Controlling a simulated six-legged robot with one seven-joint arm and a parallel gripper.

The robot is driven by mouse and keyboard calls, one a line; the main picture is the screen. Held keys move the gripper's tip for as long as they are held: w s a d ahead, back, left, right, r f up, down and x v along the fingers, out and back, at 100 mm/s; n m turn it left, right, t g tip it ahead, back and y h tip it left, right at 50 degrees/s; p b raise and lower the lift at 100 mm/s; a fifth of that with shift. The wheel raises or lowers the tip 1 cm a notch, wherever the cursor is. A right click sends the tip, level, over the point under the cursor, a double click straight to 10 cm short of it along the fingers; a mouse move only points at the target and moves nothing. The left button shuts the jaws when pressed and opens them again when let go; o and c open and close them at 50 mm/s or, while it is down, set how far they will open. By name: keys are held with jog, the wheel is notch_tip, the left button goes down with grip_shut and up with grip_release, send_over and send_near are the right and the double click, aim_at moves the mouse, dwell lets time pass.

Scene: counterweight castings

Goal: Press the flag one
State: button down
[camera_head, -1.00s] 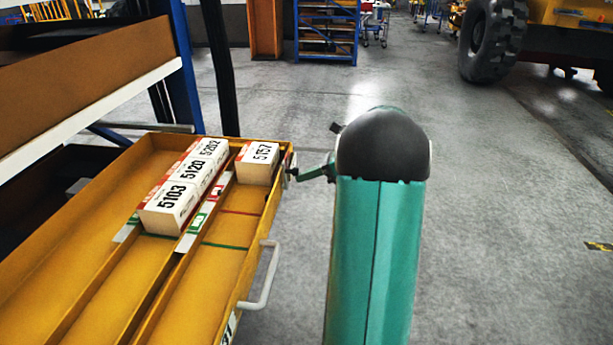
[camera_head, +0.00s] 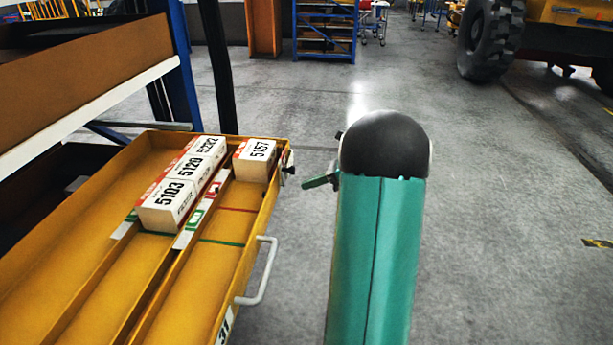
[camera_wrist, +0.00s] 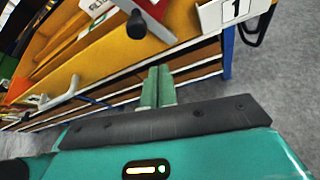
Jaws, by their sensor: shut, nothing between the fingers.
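A white plate marked 1 (camera_wrist: 236,11) is at the top right of the wrist view, on the yellow drawer's side. A black knob (camera_wrist: 137,24) sticks out from the same side, left of the plate. It also shows at the drawer's right edge in the head view (camera_head: 288,170). I cannot make out the number plate in the head view. My gripper (camera_wrist: 157,72) is shut and empty, with its green fingers below the knob in the wrist view. In the head view my gripper (camera_head: 306,184) is just right of the knob, with a small gap.
The open yellow drawer (camera_head: 222,262) holds white boxes 5103 (camera_head: 168,206) and 5157 (camera_head: 254,160), with others behind 5103. A white handle (camera_head: 262,272) sticks out on its right. Brown shelving (camera_head: 70,70) is at the left. Grey floor is open at the right.

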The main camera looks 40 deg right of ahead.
jog(key=v, duration=0.8)
jog(key=shift+f, duration=0.15)
